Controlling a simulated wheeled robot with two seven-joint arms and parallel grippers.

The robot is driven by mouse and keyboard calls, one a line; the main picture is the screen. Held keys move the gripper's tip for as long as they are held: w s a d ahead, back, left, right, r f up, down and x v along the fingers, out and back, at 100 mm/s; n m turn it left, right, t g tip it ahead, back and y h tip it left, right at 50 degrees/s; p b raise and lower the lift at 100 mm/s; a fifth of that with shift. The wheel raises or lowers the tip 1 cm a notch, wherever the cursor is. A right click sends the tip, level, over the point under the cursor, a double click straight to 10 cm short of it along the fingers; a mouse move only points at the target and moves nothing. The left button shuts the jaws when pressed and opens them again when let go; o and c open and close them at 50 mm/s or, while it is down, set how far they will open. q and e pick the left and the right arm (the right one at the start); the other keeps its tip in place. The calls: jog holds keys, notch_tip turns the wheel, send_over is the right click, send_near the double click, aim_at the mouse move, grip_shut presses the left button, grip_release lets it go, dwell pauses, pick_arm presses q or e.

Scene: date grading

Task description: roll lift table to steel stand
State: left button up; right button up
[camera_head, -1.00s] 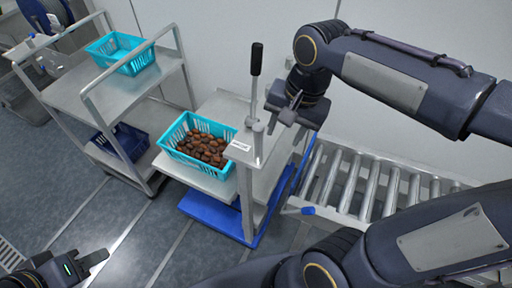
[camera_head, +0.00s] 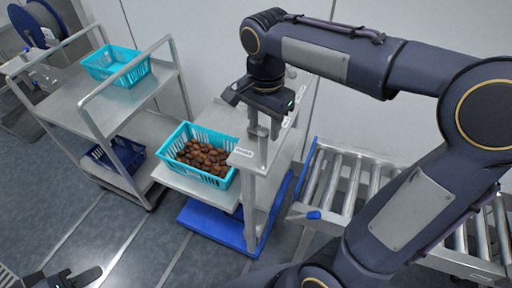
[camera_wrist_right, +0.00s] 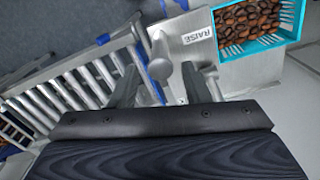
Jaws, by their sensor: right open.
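The lift table has a blue base (camera_head: 222,226) and a steel platform (camera_head: 214,194) bearing a teal basket (camera_head: 178,139) of brown dates (camera_head: 203,157). A label marked RAISE (camera_wrist_right: 196,38) is on its top plate, beside a grey lever post (camera_wrist_right: 160,68). My right gripper (camera_head: 262,108) is open above that plate; in the right wrist view its fingers (camera_wrist_right: 165,85) are on either side of the post, contact unclear. The black lever handle is not visible now. A two-level steel stand (camera_head: 82,100) is at the left. My left gripper (camera_head: 78,278) is at the lower left, partly cut off.
A teal basket (camera_head: 116,66) is on the steel stand's top, and a dark blue crate (camera_head: 120,155) is on its lower shelf. A roller conveyor (camera_head: 350,180) is right of the lift table. Floor (camera_head: 130,235) in front is clear. A blue reel (camera_head: 35,22) is at the upper left.

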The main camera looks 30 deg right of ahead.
aim_at(263, 147)
notch_tip(263, 147, down, 8)
jog(key=shift+r, duration=0.1)
dwell(0.4)
grip_shut()
